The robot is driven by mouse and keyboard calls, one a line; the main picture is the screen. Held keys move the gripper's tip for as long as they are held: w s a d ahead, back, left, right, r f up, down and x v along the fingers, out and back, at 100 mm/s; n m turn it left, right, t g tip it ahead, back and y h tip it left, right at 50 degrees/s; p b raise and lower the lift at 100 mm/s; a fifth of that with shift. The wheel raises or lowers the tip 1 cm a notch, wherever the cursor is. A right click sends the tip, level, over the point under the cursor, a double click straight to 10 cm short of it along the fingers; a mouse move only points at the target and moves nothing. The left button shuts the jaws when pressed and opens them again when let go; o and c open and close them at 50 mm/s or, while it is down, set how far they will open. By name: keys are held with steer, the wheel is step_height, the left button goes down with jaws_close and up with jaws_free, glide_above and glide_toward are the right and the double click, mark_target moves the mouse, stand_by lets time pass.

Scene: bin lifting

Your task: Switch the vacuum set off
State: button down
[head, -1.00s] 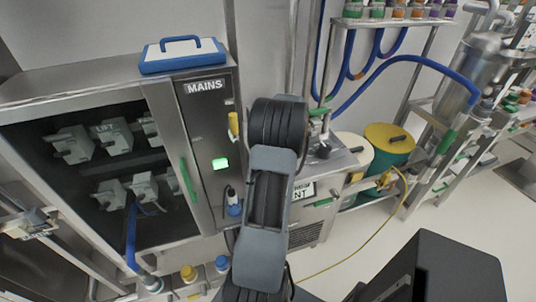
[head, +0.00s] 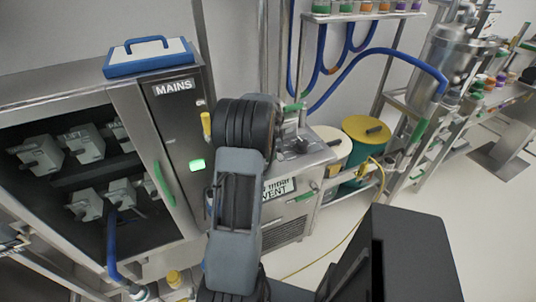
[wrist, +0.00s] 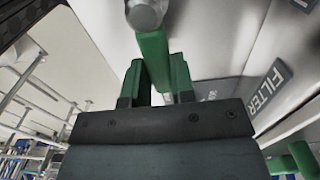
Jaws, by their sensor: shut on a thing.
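In the wrist view my gripper (wrist: 155,88) is shut on a green handle (wrist: 152,55) with a round grey metal end (wrist: 145,12). The handle lies between the two fingers. A sign reading FILTER (wrist: 268,88) is on the pale panel to the right. In the head view my arm covers the gripper and the handle. A steel unit (head: 292,229) with a partly covered sign reading VENT (head: 279,187) stands right of my arm; I take it to be the vacuum set. No switch state on it can be read.
A steel cabinet at the left has a MAINS panel (head: 175,120) with a lit green lamp (head: 197,165). A blue-rimmed tray (head: 148,60) lies on top. Green drum (head: 361,150), yellow hose (head: 376,205) and steel racks stand right.

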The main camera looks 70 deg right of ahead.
steer(key=c, duration=1)
jaws_free()
steer(key=shift+o, duration=0.2)
step_height(320, 180, up, 14)
steer(key=shift+f, duration=0.1)
